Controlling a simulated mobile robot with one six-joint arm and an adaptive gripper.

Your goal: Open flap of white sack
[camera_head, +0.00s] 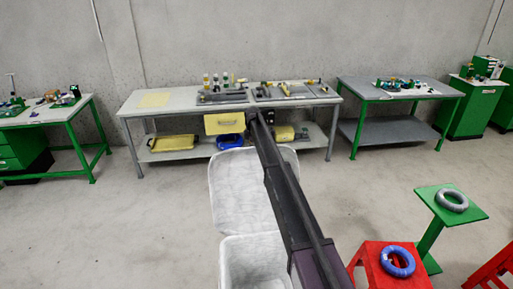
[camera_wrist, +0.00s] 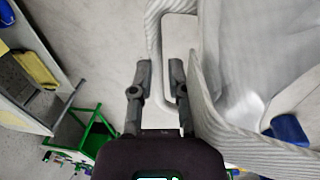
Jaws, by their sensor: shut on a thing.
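The white sack (camera_head: 250,262) stands on the floor in the lower middle of the head view. Its flap (camera_head: 238,190) stands up and back from the mouth, and the sack looks open. More of the sack (camera_wrist: 225,75) fills the right side there. In the head view my arm crosses in front of the sack's right side, and the fingertips cannot be made out.
A blue cable coil (camera_head: 397,262) lies on a red stool at lower right. A grey coil (camera_head: 453,200) lies on a green stand (camera_head: 475,213) behind it. Floor to the left is clear.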

